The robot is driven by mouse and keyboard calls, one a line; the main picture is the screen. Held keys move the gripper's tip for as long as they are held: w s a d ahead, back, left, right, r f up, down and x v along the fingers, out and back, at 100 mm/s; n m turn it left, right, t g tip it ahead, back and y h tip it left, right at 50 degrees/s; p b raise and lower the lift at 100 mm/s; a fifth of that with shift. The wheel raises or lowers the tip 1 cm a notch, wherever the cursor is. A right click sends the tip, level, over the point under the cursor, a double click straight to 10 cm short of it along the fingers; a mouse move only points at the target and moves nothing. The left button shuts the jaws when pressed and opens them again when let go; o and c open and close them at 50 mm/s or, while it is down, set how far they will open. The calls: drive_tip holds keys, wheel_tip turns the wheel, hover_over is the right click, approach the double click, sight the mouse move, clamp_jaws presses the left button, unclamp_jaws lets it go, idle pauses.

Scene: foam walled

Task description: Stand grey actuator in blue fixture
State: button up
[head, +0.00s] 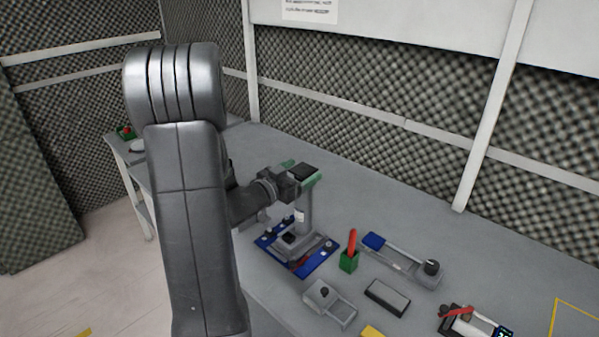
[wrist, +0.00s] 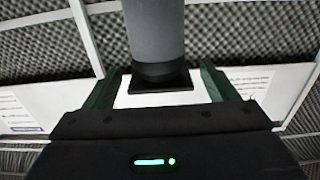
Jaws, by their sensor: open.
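The grey actuator (head: 304,213) stands upright over the blue fixture (head: 318,262), with a black square plate on its top. Its foot is at the fixture's middle; the head view does not show clearly how it sits there. My gripper (head: 301,173) is open at the actuator's top end, with its green fingers on either side of the black plate. In the wrist view my gripper (wrist: 160,78) shows a gap between each finger and the actuator (wrist: 155,35). The wrist view does not show the fixture.
A green holder (head: 349,261) with a red-handled item stands right of the fixture. Foam walls bound the bench behind. The bench's back strip is clear.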

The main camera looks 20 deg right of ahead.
drive_tip(key=b+v, duration=0.2)
drive_tip(key=v, duration=1.1)
drive_tip(key=shift+s+a, duration=0.2)
drive_tip(key=shift+a, duration=0.15)
drive_tip(key=shift+d, duration=0.1)
drive_tip(key=p+x, duration=0.2)
drive_tip(key=x, duration=1.1)
drive_tip(key=shift+w+d+r, duration=0.1)
drive_tip(key=shift+w+d, duration=0.1)
drive_tip(key=shift+d, duration=0.1)
drive_tip(key=shift+r, duration=0.2)
drive_tip(key=shift+r+p, duration=0.15)
drive_tip(key=shift+p, duration=0.2)
